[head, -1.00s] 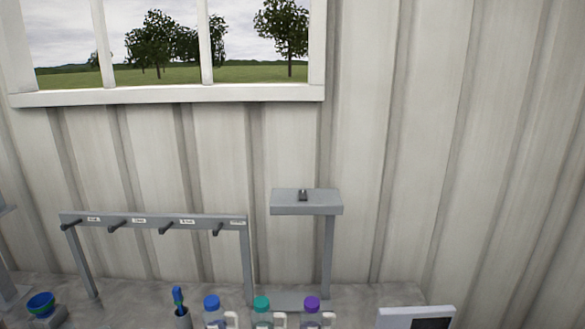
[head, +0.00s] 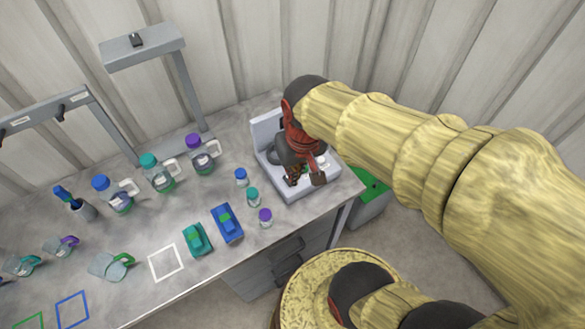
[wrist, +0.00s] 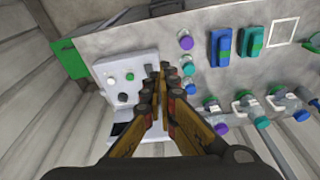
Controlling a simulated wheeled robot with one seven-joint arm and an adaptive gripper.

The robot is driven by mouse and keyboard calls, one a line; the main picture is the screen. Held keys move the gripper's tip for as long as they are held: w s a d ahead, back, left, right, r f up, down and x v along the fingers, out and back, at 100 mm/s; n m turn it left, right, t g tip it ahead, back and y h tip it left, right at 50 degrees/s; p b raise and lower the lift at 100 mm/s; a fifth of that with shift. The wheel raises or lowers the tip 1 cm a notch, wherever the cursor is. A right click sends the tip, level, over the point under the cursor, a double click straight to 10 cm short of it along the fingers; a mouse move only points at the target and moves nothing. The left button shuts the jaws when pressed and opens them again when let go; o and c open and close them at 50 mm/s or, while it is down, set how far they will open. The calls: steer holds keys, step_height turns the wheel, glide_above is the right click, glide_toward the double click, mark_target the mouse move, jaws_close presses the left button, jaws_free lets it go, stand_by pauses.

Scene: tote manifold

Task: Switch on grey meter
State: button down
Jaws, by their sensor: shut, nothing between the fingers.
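A light grey box-like device (head: 297,190) stands at the table's right end and looks like the grey meter. In the wrist view its front panel (wrist: 140,66) shows a white knob (wrist: 111,81), a green button (wrist: 130,77) and a dark knob (wrist: 123,97). A dark screen (wrist: 121,129) shows partly on its upright back part. My gripper (wrist: 164,70) is shut and empty, with its tips in front of the panel's edge beside the controls. In the head view my gripper (head: 306,172) hangs over the device and hides much of it. I cannot tell whether it touches.
Small capped vials (head: 252,196) stand just left of the device. A blue handheld device (head: 227,223) and a green one (head: 197,239) lie further left. Capped bottles (head: 158,175) stand behind. A green bin (head: 370,187) is beyond the table's right edge.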

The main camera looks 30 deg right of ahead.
steer(key=w+d+f+m+g+p, duration=0.1)
steer(key=w+d+f+m+p, duration=0.1)
steer(key=m, duration=0.6)
steer(key=w+d+f+m+g+p, duration=0.1)
steer(key=w+d+f+m+p, duration=0.2)
steer(key=w+f+m, duration=0.3)
steer(key=w+d+m, duration=0.1)
steer(key=w+m, duration=0.1)
steer(key=w, duration=0.1)
steer(key=shift+d+f, duration=0.3)
steer(key=shift+f, duration=0.1)
steer(key=shift+f, duration=0.1)
step_height(320, 180, down, 14)
steer(key=shift+r+b, duration=0.1)
steer(key=shift+b, duration=0.45)
